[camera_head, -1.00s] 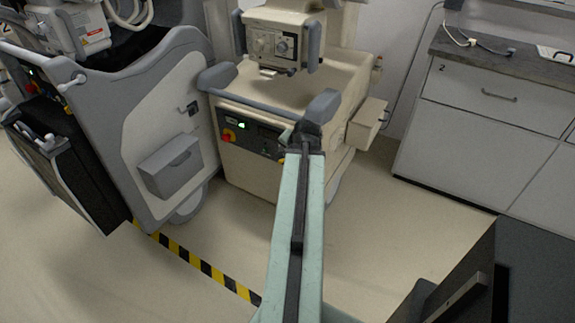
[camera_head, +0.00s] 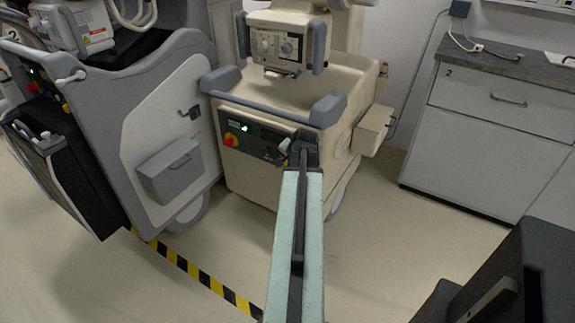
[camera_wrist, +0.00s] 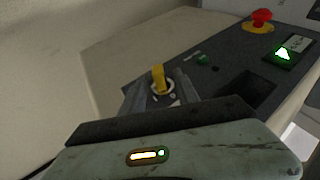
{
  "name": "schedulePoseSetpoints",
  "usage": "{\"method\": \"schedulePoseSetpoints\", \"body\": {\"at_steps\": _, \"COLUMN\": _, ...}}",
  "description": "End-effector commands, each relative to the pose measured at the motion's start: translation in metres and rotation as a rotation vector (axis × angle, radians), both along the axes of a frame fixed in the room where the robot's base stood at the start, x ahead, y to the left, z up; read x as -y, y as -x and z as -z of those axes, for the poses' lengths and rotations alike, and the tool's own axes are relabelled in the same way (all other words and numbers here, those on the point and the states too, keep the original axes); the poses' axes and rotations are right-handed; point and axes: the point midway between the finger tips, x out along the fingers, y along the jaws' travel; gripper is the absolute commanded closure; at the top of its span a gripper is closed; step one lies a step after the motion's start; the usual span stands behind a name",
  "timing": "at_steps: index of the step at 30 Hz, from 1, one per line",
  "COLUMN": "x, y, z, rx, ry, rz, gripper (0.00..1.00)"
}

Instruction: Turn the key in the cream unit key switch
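The cream unit (camera_head: 262,180) stands ahead in the head view, with a dark control panel on its front. In the wrist view a yellow key (camera_wrist: 158,77) stands upright in the round key switch (camera_wrist: 164,90) on that panel (camera_wrist: 222,68). My gripper (camera_wrist: 160,93) is at the switch, with one grey finger on each side of the key. The fingers are apart, with space showing between them and the key. In the head view my arm hides much of the right end of the panel, and my gripper (camera_head: 285,148) shows only partly.
A grey cart (camera_head: 160,130) stands close on the left, and drawers (camera_head: 480,140) on the right.

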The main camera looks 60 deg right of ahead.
Motion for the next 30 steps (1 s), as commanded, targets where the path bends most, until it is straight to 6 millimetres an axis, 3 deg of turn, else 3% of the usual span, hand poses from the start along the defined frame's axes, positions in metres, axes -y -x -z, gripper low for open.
{"method": "schedulePoseSetpoints", "body": {"at_steps": 1, "x": -0.0002, "y": -0.0001, "z": -0.0002, "rx": 0.0, "ry": 0.0, "rz": 0.0, "gripper": 0.79}}
{"method": "schedulePoseSetpoints", "body": {"at_steps": 3, "x": -0.0002, "y": -0.0001, "z": -0.0002, "rx": 0.0, "ry": 0.0, "rz": 0.0, "gripper": 0.99}}
{"method": "schedulePoseSetpoints", "body": {"at_steps": 4, "x": -0.0003, "y": -0.0002, "z": -0.0002, "rx": 0.0, "ry": 0.0, "rz": 0.0, "gripper": 1.0}}
{"method": "schedulePoseSetpoints", "body": {"at_steps": 6, "x": -0.0003, "y": -0.0002, "z": -0.0002, "rx": 0.0, "ry": 0.0, "rz": 0.0, "gripper": 1.0}}
{"method": "schedulePoseSetpoints", "body": {"at_steps": 7, "x": -0.0004, "y": -0.0002, "z": -0.0002, "rx": 0.0, "ry": 0.0, "rz": 0.0, "gripper": 0.92}}
{"method": "schedulePoseSetpoints", "body": {"at_steps": 8, "x": -0.0004, "y": -0.0002, "z": -0.0002, "rx": 0.0, "ry": 0.0, "rz": 0.0, "gripper": 1.0}}
{"method": "schedulePoseSetpoints", "body": {"at_steps": 14, "x": -0.0003, "y": -0.0013, "z": -0.0014, "rx": -0.008, "ry": -0.001, "rz": -0.002, "gripper": 1.0}}
{"method": "schedulePoseSetpoints", "body": {"at_steps": 24, "x": 0.0005, "y": -0.0065, "z": -0.0044, "rx": -0.223, "ry": -0.002, "rz": -0.002, "gripper": 1.0}}
{"method": "schedulePoseSetpoints", "body": {"at_steps": 30, "x": -0.0002, "y": -0.0055, "z": -0.0026, "rx": -0.228, "ry": -0.002, "rz": -0.001, "gripper": 1.0}}
